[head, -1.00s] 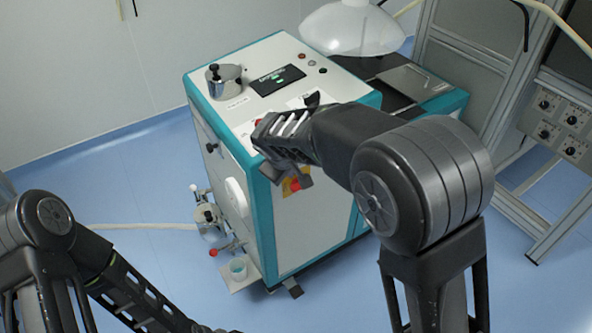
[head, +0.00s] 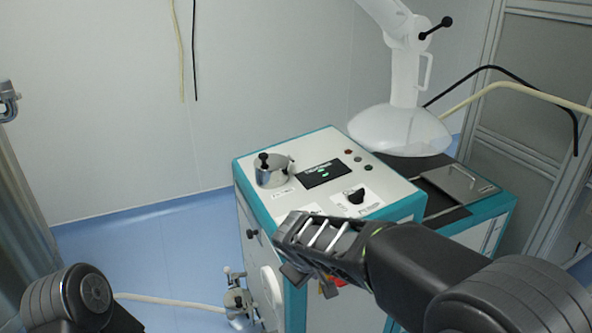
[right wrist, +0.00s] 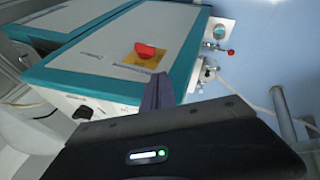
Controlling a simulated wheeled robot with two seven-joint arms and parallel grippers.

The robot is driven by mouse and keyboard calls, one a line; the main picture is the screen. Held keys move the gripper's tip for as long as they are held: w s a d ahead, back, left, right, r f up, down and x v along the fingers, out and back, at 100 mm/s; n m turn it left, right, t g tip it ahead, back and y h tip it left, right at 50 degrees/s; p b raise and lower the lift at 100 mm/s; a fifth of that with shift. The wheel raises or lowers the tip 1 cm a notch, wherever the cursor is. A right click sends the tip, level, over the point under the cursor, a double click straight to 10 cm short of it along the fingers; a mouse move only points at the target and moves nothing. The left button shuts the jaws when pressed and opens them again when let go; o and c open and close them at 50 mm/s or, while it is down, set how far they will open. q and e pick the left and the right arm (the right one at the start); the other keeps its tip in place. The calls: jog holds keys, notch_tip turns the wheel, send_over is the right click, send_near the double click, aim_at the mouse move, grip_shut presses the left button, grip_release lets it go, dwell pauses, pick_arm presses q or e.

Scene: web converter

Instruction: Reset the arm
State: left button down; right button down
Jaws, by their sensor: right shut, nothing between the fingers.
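My right arm reaches in from the lower right in the head view. Its gripper (head: 293,275) shows in front of the near corner of the white and teal machine (head: 323,157). In the right wrist view the gripper's fingers (right wrist: 157,90) are together, with nothing between them. Beyond them is a red knob (right wrist: 145,50) on a yellow plate (right wrist: 138,61) on the machine's panel; the fingers do not hold it. In the head view the knob is mostly hidden behind my right arm. My left arm shows at the lower left, but its gripper is out of view.
On the machine top are a metal pot-like part (head: 272,176), a lit display (head: 322,173) and a black dial (head: 356,195). A white hood (head: 400,132) hangs over its back. A valve assembly (head: 237,300) and pale hose (head: 170,302) are at its left. Blue floor (head: 150,250) is open there.

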jog(key=s+a+f+n+y, duration=0.1)
jog(key=s+a+f+y, duration=0.1)
jog(key=a+f+y, duration=0.45)
jog(key=s+a+f+m+g+h, duration=0.1)
jog(key=s+a+f, duration=0.3)
jog(key=f, duration=0.5)
pick_arm(q)
jog(key=shift+r+p, duration=0.8)
pick_arm(e)
jog(key=s+d+f+m+g, duration=0.2)
jog(key=s+d+f+m, duration=0.2)
jog(key=s+f, duration=0.4)
jog(key=s+d+f+m+g, duration=0.2)
jog(key=s+d+f+m, duration=0.3)
jog(key=s, duration=0.9)
notch_tip(320, 180, down, 4)
jog(key=shift+d+r+m+y, duration=0.3)
jog(key=shift+d+y, duration=0.15)
jog(key=shift+d, duration=0.5)
pick_arm(q)
jog(key=c, duration=2.2)
grip_release()
